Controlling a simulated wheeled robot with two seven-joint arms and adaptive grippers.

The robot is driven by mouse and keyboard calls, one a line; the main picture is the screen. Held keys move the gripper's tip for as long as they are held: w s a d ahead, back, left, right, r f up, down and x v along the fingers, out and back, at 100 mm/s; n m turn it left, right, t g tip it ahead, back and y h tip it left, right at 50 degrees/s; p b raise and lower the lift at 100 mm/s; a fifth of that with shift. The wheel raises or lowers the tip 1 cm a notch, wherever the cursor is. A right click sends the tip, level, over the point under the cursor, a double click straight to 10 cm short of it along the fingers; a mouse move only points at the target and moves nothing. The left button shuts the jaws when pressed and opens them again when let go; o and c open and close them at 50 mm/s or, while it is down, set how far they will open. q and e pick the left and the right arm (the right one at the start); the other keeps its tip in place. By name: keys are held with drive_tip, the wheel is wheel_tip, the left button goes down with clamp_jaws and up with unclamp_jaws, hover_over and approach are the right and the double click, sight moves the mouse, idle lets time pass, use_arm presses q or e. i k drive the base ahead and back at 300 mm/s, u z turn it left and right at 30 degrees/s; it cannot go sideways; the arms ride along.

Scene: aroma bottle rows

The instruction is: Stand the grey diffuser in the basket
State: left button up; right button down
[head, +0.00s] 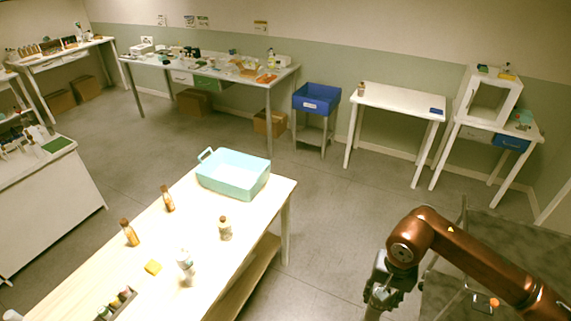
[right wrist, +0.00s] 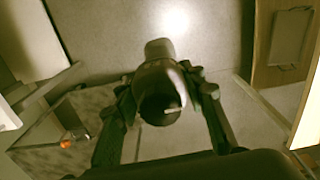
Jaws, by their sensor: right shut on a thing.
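The basket is a light turquoise open bin (head: 262,186) with a raised handle, at the far end of the pale wooden table in the head view. It looks empty. My right gripper (right wrist: 162,92) is shut on a grey, rounded bottle-like thing with a dark round end, which looks like the grey diffuser (right wrist: 158,50). In the head view my right gripper (head: 376,308) hangs at the bottom edge, off the table's right side and well away from the basket. The held thing cannot be made out there. My left gripper is not in view.
Floor (head: 325,235) is open between table and arm. A blue bin (head: 316,98) stands far back.

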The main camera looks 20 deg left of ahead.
sight(247, 184)
drive_tip(key=i, duration=3.45)
drive_tip(key=u, duration=3.95)
drive_tip(key=i, duration=0.5)
